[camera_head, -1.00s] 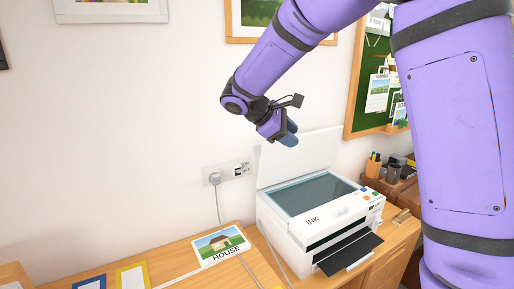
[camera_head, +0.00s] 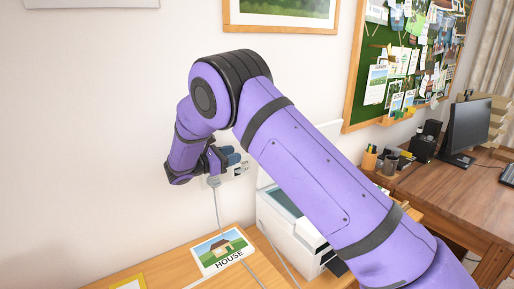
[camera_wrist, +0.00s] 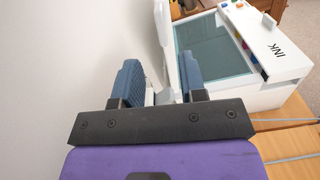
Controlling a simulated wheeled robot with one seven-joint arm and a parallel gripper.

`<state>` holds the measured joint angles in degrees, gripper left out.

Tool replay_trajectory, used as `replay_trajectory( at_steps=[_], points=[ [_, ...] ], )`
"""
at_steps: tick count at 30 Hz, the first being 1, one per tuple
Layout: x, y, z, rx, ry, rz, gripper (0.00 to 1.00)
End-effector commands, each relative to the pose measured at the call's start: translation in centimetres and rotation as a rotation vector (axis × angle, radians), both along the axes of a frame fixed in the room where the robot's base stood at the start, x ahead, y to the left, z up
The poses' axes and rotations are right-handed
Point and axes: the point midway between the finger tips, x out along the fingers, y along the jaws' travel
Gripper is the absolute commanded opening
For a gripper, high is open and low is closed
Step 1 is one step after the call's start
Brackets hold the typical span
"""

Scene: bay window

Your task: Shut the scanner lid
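The white scanner (camera_head: 288,226) stands on the wooden desk, partly hidden behind my arm in the head view. Its lid (camera_head: 329,129) stands open, and only parts of it show around my arm. In the wrist view the scanner glass (camera_wrist: 207,46) is uncovered, and the lid (camera_wrist: 163,24) rises nearly edge-on along its left side. My gripper (camera_head: 229,157) is left of the lid, near the wall. In the wrist view my gripper (camera_wrist: 160,76) has its two blue fingers apart, with the lid just beyond the fingertips. I cannot tell whether they touch it.
A wall socket with a plug (camera_head: 214,182) and cable is just below my gripper. A HOUSE picture card (camera_head: 222,249) lies on the desk left of the scanner. A pen cup (camera_head: 369,158) and a monitor (camera_head: 466,125) stand to the right.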

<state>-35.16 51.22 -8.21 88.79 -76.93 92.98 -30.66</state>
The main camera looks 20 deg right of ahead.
Motion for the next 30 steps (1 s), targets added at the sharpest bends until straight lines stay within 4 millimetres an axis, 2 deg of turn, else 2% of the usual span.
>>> replay_trajectory(
  at_steps=[15,21,30],
  points=[
    [2.5,-8.0,0.0,0.002,0.001,-0.005,0.38],
    [3.0,-9.5,0.1,0.003,0.0,-0.003,0.38],
    [3.1,-9.8,0.1,0.003,0.0,-0.002,0.38]
  ],
)
